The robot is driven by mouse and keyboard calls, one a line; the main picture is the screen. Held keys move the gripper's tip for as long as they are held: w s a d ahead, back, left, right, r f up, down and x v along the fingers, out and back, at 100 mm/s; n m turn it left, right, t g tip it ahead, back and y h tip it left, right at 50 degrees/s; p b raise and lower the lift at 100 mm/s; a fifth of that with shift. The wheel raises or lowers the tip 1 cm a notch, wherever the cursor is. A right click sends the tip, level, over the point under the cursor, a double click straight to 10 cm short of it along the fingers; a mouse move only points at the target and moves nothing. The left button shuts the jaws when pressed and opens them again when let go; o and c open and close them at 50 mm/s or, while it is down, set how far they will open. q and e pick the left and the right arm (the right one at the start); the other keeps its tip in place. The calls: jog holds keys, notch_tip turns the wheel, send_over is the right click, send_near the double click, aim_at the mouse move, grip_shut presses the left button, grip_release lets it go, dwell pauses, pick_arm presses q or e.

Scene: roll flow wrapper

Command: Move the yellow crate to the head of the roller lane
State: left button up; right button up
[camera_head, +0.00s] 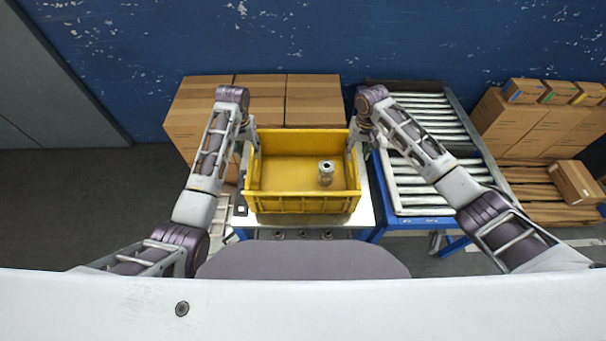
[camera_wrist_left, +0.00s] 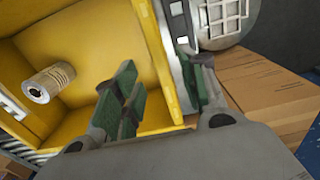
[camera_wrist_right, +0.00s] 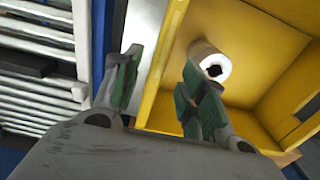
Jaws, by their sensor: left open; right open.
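The yellow crate (camera_head: 302,202) sits upright on a white-topped stand, with one small roll (camera_head: 325,172) standing inside it. My left gripper (camera_head: 251,141) is at the crate's left wall. In the left wrist view its open fingers (camera_wrist_left: 165,95) are on either side of that wall. My right gripper (camera_head: 353,141) is at the right wall, and in the right wrist view its open fingers (camera_wrist_right: 157,88) straddle that wall. Whether the fingers touch the walls cannot be told. The roller lane (camera_head: 431,196), with white rollers in a blue frame, lies right of the stand.
Cardboard boxes (camera_head: 313,98) stand behind the crate, near the blue wall. More boxes (camera_head: 520,125) and a wooden pallet (camera_head: 545,190) are right of the lane. The stand's white top (camera_head: 364,212) shows narrowly around the crate. The lane's rollers look empty.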

aim_at(251, 159)
pick_arm(q)
jog(key=shift+f, duration=3)
pick_arm(e)
jog(key=shift+f, duration=3)
pick_arm(q)
grip_shut()
pick_arm(e)
grip_shut()
pick_arm(q)
jog(key=shift+r, duration=0.1)
pick_arm(e)
jog(key=shift+r, duration=0.1)
